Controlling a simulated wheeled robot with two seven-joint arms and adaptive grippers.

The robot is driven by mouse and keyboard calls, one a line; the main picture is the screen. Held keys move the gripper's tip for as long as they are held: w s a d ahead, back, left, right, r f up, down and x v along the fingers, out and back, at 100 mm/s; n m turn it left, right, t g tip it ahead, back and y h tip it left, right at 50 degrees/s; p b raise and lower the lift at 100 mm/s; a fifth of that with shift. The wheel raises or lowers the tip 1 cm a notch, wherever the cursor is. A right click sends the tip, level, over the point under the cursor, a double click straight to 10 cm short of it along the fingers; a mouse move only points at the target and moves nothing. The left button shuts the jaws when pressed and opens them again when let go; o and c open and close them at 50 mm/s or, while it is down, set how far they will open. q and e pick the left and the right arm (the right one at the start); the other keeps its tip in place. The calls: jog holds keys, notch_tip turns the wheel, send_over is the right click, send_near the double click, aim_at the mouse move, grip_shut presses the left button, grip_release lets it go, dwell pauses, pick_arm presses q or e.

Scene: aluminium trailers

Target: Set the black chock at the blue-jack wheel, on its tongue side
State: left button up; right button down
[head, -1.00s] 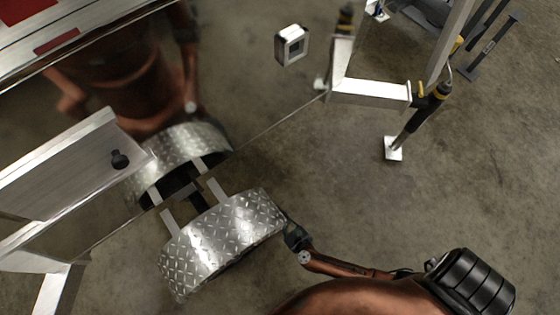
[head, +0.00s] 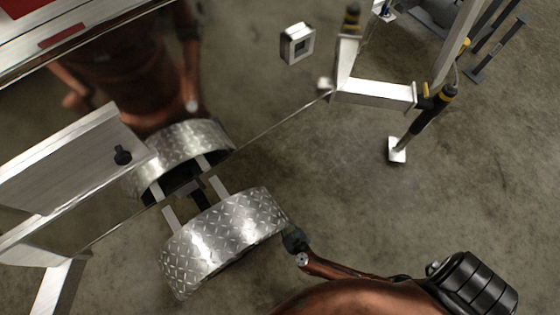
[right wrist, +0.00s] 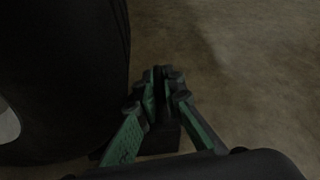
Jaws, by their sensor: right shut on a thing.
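My right gripper (right wrist: 160,105) is shut on a dark block, apparently the black chock (right wrist: 160,139), low on the floor in the right wrist view. The chock is dark and mostly hidden by the green-sided fingers. The wheel's black tyre (right wrist: 65,75) stands just left of the gripper; whether chock and tyre touch I cannot tell. The fender hides the wheel there. My left gripper is not in view.
A black jack with yellow bands (head: 428,115) stands on a white foot at the frame's end. The polished trailer side (head: 270,100) mirrors the fender and my body. Grey stands (head: 495,50) are at the top right. Concrete floor (head: 350,200) is clear between fender and jack.

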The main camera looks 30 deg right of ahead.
jog(key=c, duration=2)
grip_release()
jog(key=shift+a, duration=0.45)
jog(key=shift+d+v, duration=0.15)
jog(key=shift+v, duration=1.85)
jog(key=shift+d+v, duration=0.2)
jog(key=shift+v, duration=1.8)
jog(key=shift+d+v, duration=0.15)
jog(key=shift+v, duration=1.85)
